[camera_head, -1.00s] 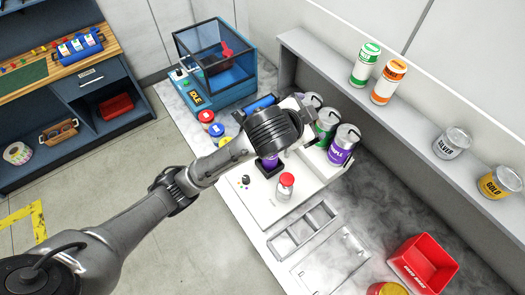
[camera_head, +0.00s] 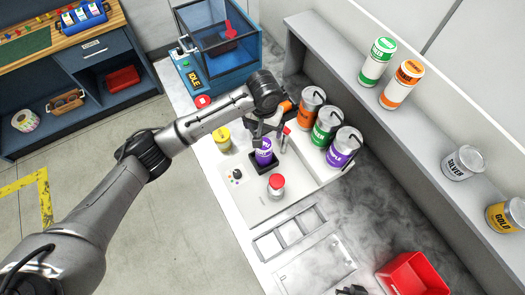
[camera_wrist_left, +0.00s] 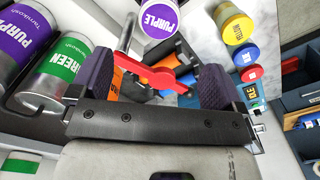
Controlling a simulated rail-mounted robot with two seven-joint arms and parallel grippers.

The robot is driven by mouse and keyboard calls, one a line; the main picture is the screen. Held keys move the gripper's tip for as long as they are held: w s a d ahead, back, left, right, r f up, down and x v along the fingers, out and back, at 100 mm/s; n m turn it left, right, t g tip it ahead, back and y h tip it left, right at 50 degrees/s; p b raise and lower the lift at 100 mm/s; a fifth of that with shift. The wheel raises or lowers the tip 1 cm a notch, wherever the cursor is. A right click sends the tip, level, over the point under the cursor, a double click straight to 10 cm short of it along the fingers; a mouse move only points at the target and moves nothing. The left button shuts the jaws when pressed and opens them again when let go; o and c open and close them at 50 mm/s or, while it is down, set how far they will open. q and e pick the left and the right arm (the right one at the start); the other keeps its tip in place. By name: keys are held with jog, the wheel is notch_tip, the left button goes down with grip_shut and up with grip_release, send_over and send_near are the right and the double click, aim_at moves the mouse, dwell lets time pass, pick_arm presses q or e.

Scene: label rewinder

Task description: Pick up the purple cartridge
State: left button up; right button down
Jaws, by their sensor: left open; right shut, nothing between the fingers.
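My left gripper (camera_head: 267,131) is open and empty, just above and behind the cartridge. Its two dark padded fingers (camera_wrist_left: 154,84) show in the left wrist view, apart from the cartridge. A red lever (camera_wrist_left: 158,76) shows between the fingers; its depth is unclear. A dark tip at the bottom edge, seemingly my right gripper (camera_head: 352,290), is shut and mostly cut off.
Orange (camera_head: 312,108), green (camera_head: 326,128) and purple (camera_head: 343,149) cans stand close behind the gripper. A red bin (camera_head: 415,275) is lower right.

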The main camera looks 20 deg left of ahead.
aim_at(264, 147)
pick_arm(q)
notch_tip(264, 147, down, 7)
jog(key=shift+f+p, duration=0.2)
jog(key=shift+p, duration=0.15)
jog(key=shift+f, duration=0.6)
notch_tip(264, 147, down, 4)
jog(key=shift+r+p, duration=0.1)
jog(key=shift+p, duration=0.45)
jog(key=shift+f, duration=0.65)
jog(key=c, duration=1.2)
jog(key=shift+r, duration=0.1)
jog(key=shift+c, duration=0.5)
jog(key=shift+w+r, duration=0.1)
